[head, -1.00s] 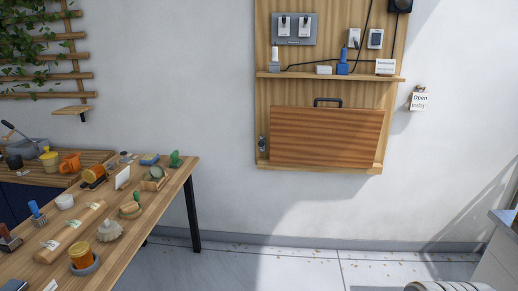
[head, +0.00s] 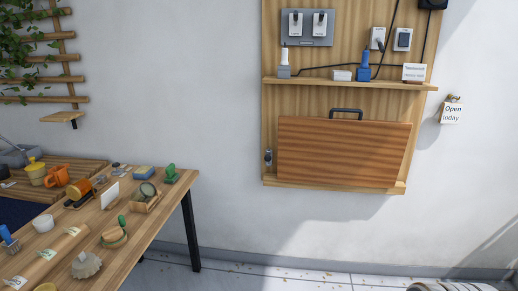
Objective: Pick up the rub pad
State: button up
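A small block-shaped pad, blue on top with a yellowish side, (head: 144,173) lies near the far end of the wooden table (head: 160,204) in the head view. It looks like the rub pad, though no label on it can be read. It sits between a white card (head: 110,195) and a green object (head: 171,174), just behind a wooden holder with a round dark-faced item (head: 147,192). Nothing visible covers it. My gripper is not in view.
A wall board (head: 350,100) carries a shelf.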

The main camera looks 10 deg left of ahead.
aim_at(172, 177)
jog(key=u, duration=0.25)
jog(key=i, duration=1.45)
jog(key=u, duration=0.6)
jog(key=i, duration=0.75)
jog(key=u, duration=1)
jog(key=i, duration=1.25)
jog(key=u, duration=0.45)
